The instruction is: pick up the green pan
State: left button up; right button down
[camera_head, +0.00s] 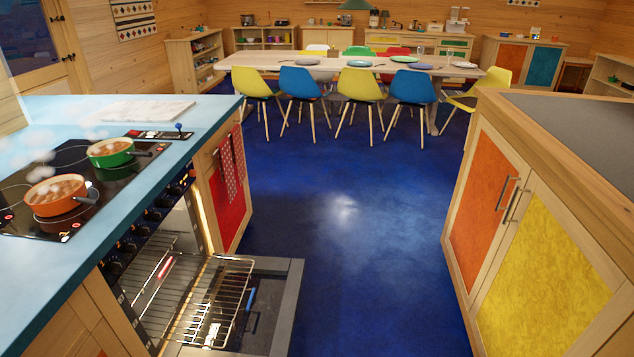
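The green pan (110,153) stands upright on the black cooktop (72,178) at the left, on the rear right part of it. It holds something brownish with pale round pieces, and steam rises nearby. Its dark handle points to the right, towards the counter edge. Neither of my grippers shows in this view.
An orange pan (56,196) stands in front of the green one. Below, the oven door (275,310) is open with a wire rack (205,295) pulled out. A cabinet island (535,215) stands right. Blue floor (350,215) between is clear; a dining table (340,66) stands behind.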

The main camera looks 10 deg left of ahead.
aim_at(114, 152)
jog(key=u, duration=1.5)
jog(key=i+l+z, duration=0.25)
jog(key=l, duration=0.25)
jog(key=i+l+z, duration=0.25)
jog(key=l, duration=0.2)
jog(key=i+l+z, duration=0.6)
jog(key=i, duration=0.25)
jog(key=i+l+z, duration=0.15)
jog(key=i+z, duration=0.15)
jog(key=i, duration=0.25)
jog(key=i+l+u, duration=0.1)
jog(key=i+u, duration=0.15)
jog(key=i, duration=1.1)
